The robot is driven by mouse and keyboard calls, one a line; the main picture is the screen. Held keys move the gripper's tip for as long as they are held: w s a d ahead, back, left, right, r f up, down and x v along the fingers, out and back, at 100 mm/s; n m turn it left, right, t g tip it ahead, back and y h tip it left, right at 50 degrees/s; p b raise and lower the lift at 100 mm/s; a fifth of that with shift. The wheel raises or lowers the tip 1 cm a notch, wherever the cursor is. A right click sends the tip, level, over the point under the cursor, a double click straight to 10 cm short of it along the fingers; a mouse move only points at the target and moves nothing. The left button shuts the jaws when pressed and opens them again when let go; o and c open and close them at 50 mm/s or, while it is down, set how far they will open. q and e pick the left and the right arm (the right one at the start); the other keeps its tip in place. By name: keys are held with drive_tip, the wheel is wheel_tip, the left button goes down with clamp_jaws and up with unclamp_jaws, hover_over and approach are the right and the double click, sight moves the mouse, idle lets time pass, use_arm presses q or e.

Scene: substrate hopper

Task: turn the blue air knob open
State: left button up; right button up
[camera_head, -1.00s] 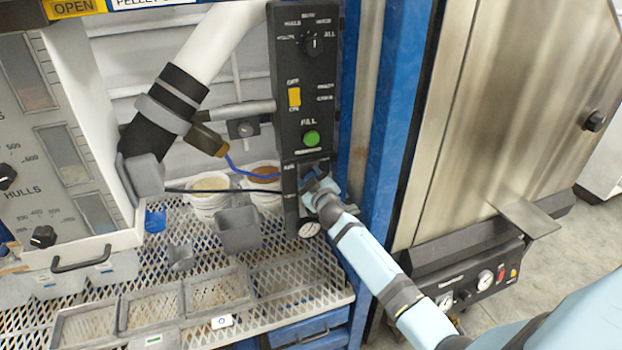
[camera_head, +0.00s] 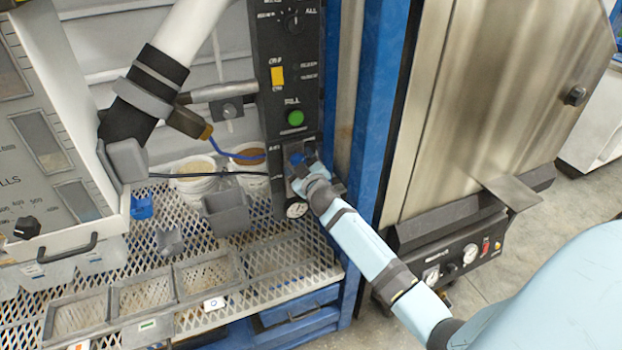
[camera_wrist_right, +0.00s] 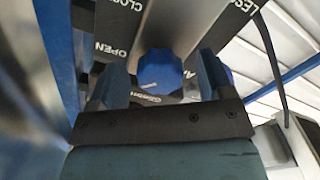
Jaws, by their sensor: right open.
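The blue air knob (camera_wrist_right: 165,72) sits on the dark control panel between the fingers of my right gripper (camera_wrist_right: 161,80) in the right wrist view. It bears a short white mark at its lower left. The fingers stand on either side of it, open; I cannot tell whether they touch it. In the head view my right gripper (camera_head: 302,172) is at the lower panel and hides most of the knob (camera_head: 297,158). My left gripper is out of view.
The black panel (camera_head: 290,95) carries a green button (camera_head: 295,118) and a yellow switch (camera_head: 277,76) above my gripper. A gauge (camera_head: 297,210) sits just below. A blue post (camera_head: 378,110) and steel cabinet (camera_head: 490,90) stand to the right. A mesh shelf (camera_head: 265,245) holds bins.

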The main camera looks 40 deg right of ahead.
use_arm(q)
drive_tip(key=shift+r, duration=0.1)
use_arm(e)
drive_tip(key=v, duration=1.1)
drive_tip(key=shift+s, duration=0.2)
drive_tip(key=s+a+f+g+y, duration=0.2)
drive_tip(key=s+a+f+y, duration=0.15)
drive_tip(key=s+a, duration=0.4)
drive_tip(key=s+a+f+m+g+y, duration=0.1)
drive_tip(key=s+a+f+g+y, duration=0.1)
drive_tip(key=s+a+f, duration=0.45)
drive_tip(key=s+a+f+g+y, duration=0.2)
drive_tip(key=s+a+f, duration=0.1)
drive_tip(key=s+a, duration=0.6)
use_arm(q)
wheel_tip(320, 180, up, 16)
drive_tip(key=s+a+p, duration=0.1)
drive_tip(key=p, duration=1.9)
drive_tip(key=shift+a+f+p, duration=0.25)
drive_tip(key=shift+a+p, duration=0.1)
drive_tip(key=shift+p, duration=0.05)
use_arm(e)
wheel_tip(320, 180, up, 15)
drive_tip(key=s+d, duration=0.2)
drive_tip(key=shift+r, duration=0.2)
drive_tip(key=shift+d, duration=0.15)
